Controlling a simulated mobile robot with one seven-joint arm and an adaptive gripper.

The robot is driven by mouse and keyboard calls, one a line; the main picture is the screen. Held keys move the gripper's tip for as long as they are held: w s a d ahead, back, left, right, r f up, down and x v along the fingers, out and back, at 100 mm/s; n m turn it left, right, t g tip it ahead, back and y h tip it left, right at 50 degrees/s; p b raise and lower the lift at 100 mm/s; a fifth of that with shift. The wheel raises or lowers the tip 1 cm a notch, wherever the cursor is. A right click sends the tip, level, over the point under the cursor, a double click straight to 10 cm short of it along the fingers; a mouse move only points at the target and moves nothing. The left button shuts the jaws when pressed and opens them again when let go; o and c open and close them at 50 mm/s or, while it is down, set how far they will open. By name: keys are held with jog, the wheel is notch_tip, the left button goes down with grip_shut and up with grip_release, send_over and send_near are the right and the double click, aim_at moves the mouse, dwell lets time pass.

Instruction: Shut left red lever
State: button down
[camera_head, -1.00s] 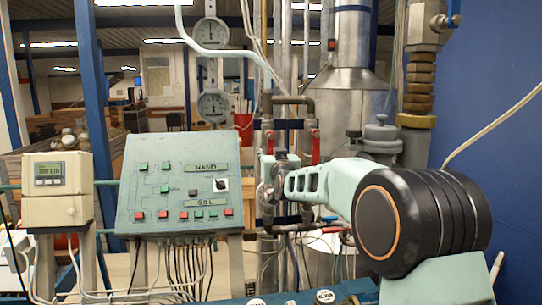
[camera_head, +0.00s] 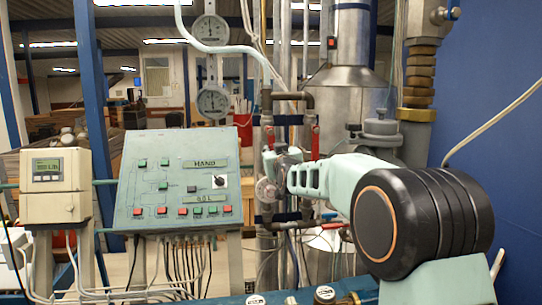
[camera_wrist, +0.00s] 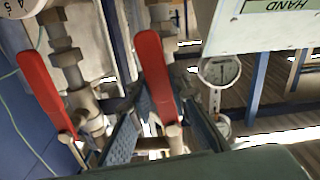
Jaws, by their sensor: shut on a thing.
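The left red lever (camera_wrist: 153,72) shows in the wrist view, on the side nearer the panel. It runs between the two fingers of my gripper (camera_wrist: 161,113), which is shut on it near its pivot end. In the head view the left red lever (camera_head: 269,138) stands roughly upright on its pipe, and my gripper (camera_head: 276,163) is at its lower part, partly hidden by my own wrist. The right red lever (camera_head: 315,142) stands roughly upright on the neighbouring pipe. It also shows in the wrist view (camera_wrist: 46,90), outside my fingers.
A green control panel (camera_head: 180,180) stands left of the pipes, with a small meter box (camera_head: 57,185) beyond it. Round dial gauges (camera_head: 212,101) hang behind. A metal tank (camera_head: 343,105) and brass fittings (camera_head: 418,85) are close on the right, before a blue wall (camera_head: 490,80).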

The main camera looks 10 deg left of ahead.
jog(key=n+b, duration=0.1)
jog(key=d+n+b, duration=0.1)
jog(key=shift+w+d+n, duration=0.1)
jog(key=shift+w+n, duration=0.05)
jog(key=shift+n, duration=0.25)
jog(key=shift+w+d+r+n+b, duration=0.25)
jog(key=shift+d+r+n, duration=0.35)
jog(key=shift+n, duration=1)
jog(key=shift+w+d+r+n+b, duration=0.1)
jog(key=shift+d+r+n+b, duration=0.45)
jog(key=shift+n, duration=1.05)
jog(key=shift+w+d+r+n+b, duration=0.15)
jog(key=shift+d+r+n, duration=0.5)
jog(key=shift+n, duration=0.95)
jog(key=shift+a+r, duration=0.1)
jog(key=shift+r, duration=0.1)
jog(key=c, duration=1.8)
grip_release()
jog(key=shift+o, duration=0.2)
jog(key=v, duration=1.2)
